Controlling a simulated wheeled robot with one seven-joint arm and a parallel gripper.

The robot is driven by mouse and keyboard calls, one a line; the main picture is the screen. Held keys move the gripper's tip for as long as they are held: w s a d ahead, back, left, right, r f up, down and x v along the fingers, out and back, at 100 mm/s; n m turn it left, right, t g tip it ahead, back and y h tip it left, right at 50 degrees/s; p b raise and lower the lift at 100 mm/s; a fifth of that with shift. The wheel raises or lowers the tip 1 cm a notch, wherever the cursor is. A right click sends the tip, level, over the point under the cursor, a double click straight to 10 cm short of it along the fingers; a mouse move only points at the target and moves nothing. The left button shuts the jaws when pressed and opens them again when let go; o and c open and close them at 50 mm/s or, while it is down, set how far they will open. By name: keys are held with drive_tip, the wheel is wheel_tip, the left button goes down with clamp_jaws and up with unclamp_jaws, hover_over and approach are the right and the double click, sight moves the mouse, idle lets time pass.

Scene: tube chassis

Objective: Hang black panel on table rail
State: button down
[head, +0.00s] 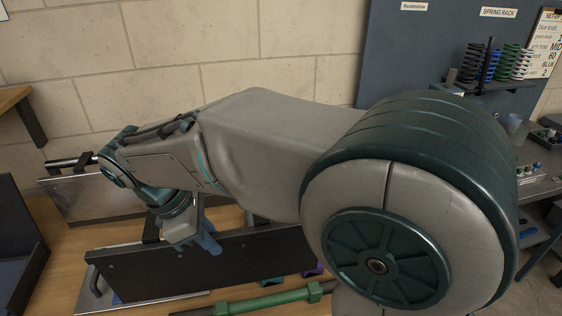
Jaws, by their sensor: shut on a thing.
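A long black panel (240,262) stands on edge across the lower middle of the head view, over the wooden table (60,262). My gripper (208,243) comes down on the panel's upper edge, with a blue finger showing, and is shut on it. My arm hides the right part of the panel and much of what lies behind it. I cannot tell whether this bar is the table rail.
A green bar (265,302) lies in front of the panel. A dark upright board (15,240) stands at the far left. A spring rack (490,80) is at the back right.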

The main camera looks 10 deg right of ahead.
drive_tip(key=w+d+f+p, duration=0.1)
drive_tip(key=w+d+p, duration=0.5)
drive_tip(key=w+d, duration=1.3)
drive_tip(key=w+f+p, duration=0.1)
drive_tip(key=w+p, duration=0.1)
drive_tip(key=w, duration=0.6)
drive_tip(key=w+a+f+p, duration=0.1)
drive_tip(key=w+f+p, duration=0.1)
drive_tip(key=w, duration=0.6)
drive_tip(key=shift+w+f+p, duration=0.2)
drive_tip(key=shift+w+p, duration=0.05)
drive_tip(key=shift+p, duration=0.5)
